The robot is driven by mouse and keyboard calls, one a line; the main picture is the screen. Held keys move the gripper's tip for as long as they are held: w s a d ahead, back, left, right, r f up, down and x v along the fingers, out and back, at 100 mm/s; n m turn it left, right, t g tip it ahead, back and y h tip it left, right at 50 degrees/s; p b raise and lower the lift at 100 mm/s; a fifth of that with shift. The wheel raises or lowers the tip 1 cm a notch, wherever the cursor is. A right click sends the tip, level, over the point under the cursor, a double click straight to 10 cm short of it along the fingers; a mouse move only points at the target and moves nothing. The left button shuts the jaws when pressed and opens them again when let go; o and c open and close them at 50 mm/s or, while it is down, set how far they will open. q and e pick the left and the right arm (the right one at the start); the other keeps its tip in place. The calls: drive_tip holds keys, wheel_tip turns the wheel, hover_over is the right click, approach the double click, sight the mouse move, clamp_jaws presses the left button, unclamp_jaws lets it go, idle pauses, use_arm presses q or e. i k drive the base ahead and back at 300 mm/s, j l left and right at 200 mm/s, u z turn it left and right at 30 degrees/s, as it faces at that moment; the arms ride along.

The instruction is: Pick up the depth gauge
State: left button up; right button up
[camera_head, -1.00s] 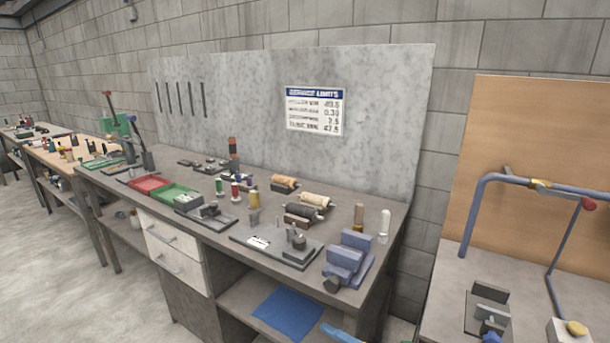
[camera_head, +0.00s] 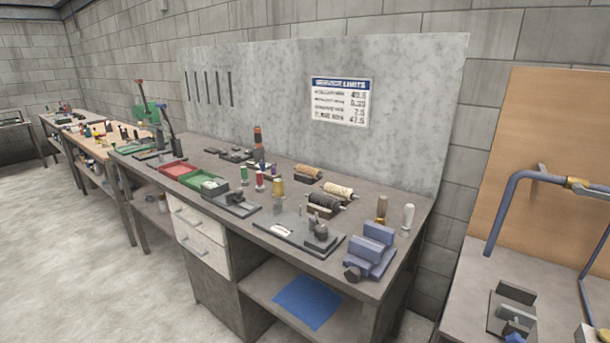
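I cannot tell for sure which item is the depth gauge. On the near end of the grey workbench (camera_head: 385,205), a dark flat plate (camera_head: 270,229) carries a small pale label and a dark, upright gauge-like piece (camera_head: 318,232). A similar, smaller dark tray (camera_head: 233,204) with a grey piece on it lies further left along the bench. Neither of my grippers is in view.
A blue vise (camera_head: 370,255) stands at the bench's right front corner. Red (camera_head: 175,168) and green (camera_head: 203,178) trays, spools and rollers fill the bench middle. A blue cloth (camera_head: 307,300) lies on the lower shelf. Open floor (camera_head: 90,240) lies left.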

sight(278, 192)
drive_tip(key=i+j+z, duration=0.25)
drive_tip(key=j, duration=0.15)
drive_tip(key=i+j+z, duration=0.25)
drive_tip(key=j, duration=0.2)
drive_tip(key=i+j+z, duration=0.25)
drive_tip(key=j, duration=0.2)
drive_tip(key=j+z, duration=0.25)
drive_tip(key=j, duration=0.25)
drive_tip(key=i+j+z, duration=0.25)
drive_tip(key=j, duration=0.3)
drive_tip(key=k+j+z, duration=0.1)
drive_tip(key=j+z, duration=0.15)
drive_tip(key=j, duration=0.25)
